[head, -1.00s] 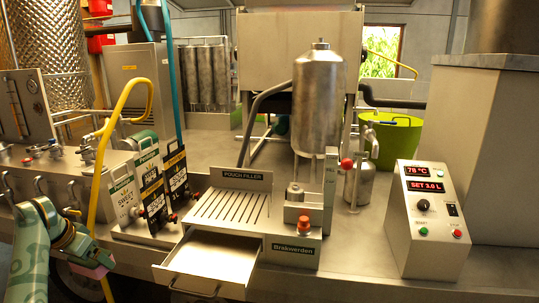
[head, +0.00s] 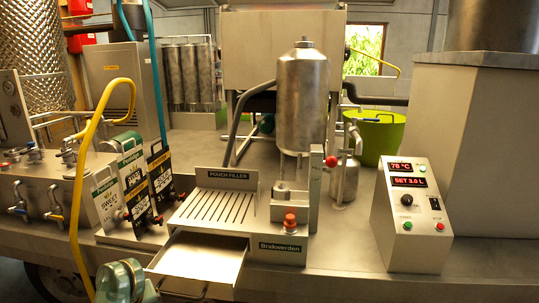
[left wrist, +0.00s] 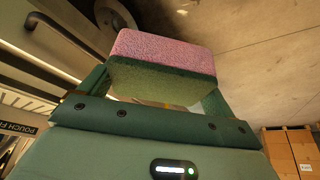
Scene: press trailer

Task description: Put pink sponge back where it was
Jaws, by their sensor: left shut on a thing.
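The pink sponge (left wrist: 165,52), pink with a dark green layer, is held between the two fingers of my left gripper (left wrist: 158,92) in the left wrist view. That gripper is shut on it. In the head view only part of my left arm shows at the bottom left, in front of the open drawer; the sponge and the fingertips are out of that picture. The drawer (head: 205,252) under the pouch filler (head: 222,205) is pulled out, and its visible inside is empty. My right gripper is in neither view.
A yellow hose (head: 77,200) hangs down at the left, close to my left arm. Small panels with taps (head: 135,190) stand left of the filler. A control box (head: 412,215) with red displays stands at the right. Boxes (left wrist: 292,150) show in the left wrist view.

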